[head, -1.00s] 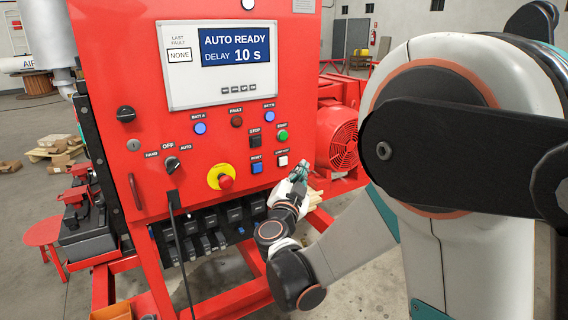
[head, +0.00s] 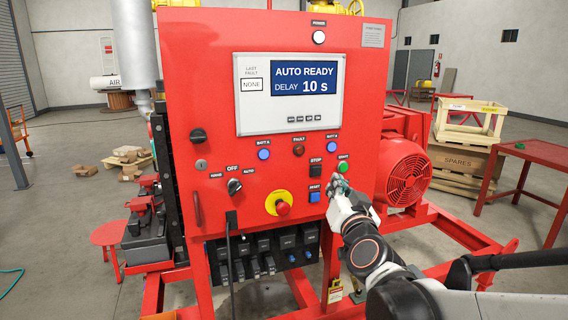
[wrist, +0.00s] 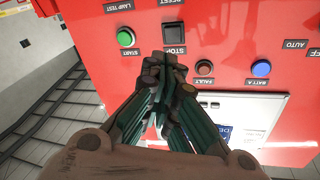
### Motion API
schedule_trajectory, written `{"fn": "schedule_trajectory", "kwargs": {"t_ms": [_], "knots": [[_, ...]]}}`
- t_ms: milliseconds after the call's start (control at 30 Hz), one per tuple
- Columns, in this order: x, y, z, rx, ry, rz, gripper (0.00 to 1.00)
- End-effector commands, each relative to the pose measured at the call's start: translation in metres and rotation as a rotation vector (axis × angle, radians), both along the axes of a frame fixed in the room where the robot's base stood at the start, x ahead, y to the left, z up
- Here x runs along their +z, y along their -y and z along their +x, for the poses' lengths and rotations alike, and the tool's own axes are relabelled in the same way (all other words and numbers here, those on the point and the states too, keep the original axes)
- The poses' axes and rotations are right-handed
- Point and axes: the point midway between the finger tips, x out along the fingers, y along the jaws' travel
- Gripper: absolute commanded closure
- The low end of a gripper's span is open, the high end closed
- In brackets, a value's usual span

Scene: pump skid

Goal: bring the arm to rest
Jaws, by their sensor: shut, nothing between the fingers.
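My gripper (head: 338,184) is shut and empty. In the head view it is in front of the lower right part of the red control panel (head: 180,110), just below the green START button (head: 343,167). My arm reaches it from the lower right. In the wrist view the closed fingers (wrist: 165,62) point at the panel, with the black STOP button (wrist: 173,32) just beyond the tips and the green START button (wrist: 125,37) to the left. I cannot tell whether the fingertips touch the panel. The screen (head: 304,80) reads AUTO READY, DELAY 10 s.
A red motor with a round grille (head: 408,180) stands right of the panel. A red table (head: 535,152) and a wooden crate (head: 470,118) are farther right. Red frame rails (head: 450,225) run low beside my arm. A black cable (head: 230,255) hangs from the panel.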

Motion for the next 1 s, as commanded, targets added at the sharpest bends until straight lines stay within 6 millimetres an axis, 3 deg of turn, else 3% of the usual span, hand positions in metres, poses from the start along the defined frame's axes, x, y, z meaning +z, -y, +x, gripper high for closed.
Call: {"fn": "schedule_trajectory", "kwargs": {"t_ms": [167, 333, 700, 833, 1000], "knots": [[-0.019, -0.011, -0.046, 0.127, -0.171, -0.109, 1.0], [-0.056, -0.006, -0.1, 0.194, -0.384, -0.209, 1.0], [-0.143, 0.054, -0.235, 0.141, -0.873, -0.361, 1.0], [-0.155, 0.069, -0.261, 0.107, -0.959, -0.381, 1.0], [-0.159, 0.074, -0.27, 0.092, -0.99, -0.386, 1.0]]}}
